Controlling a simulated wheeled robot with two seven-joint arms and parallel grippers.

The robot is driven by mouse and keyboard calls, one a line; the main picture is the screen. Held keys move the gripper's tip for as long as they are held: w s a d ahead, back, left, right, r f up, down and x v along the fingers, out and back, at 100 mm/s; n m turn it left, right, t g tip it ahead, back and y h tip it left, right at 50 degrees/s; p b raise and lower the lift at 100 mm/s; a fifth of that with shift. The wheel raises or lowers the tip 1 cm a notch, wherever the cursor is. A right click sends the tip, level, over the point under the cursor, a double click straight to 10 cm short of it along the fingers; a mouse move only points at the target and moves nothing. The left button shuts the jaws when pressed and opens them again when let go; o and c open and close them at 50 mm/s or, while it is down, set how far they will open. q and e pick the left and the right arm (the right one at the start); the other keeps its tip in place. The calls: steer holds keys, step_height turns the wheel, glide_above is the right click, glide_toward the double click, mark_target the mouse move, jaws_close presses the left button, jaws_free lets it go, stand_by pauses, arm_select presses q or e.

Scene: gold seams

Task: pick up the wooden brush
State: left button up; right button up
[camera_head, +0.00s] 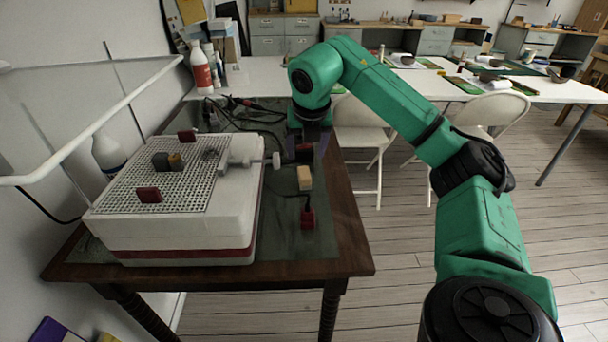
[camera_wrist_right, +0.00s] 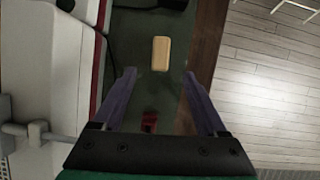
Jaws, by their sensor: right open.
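The wooden brush, seen as a pale tan block (camera_head: 304,178), lies on the green mat between the white box and the table's right edge. In the right wrist view the brush (camera_wrist_right: 160,53) lies lengthwise, ahead of the fingertips and roughly centred between them; its bristles cannot be made out. My right gripper (camera_head: 308,148) points down above the mat, just beyond the brush in the head view. Its two fingers (camera_wrist_right: 160,76) are apart with nothing held between them. My left gripper is not in view.
A white box with a grid top (camera_head: 175,230) stands close to the left, with a grey knobbed lever (camera_head: 250,160) sticking out. A red block (camera_head: 308,217) with a cable lies in front of the brush. Black cables lie behind. The wooden table edge (camera_head: 345,215) is at right.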

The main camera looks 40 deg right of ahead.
mark_target(304, 173)
steer(key=x, duration=1.1)
steer(key=shift+d+f+b, duration=0.1)
steer(key=shift+b, duration=0.2)
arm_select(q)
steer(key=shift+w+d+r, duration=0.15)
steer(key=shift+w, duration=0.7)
arm_select(e)
jaws_close()
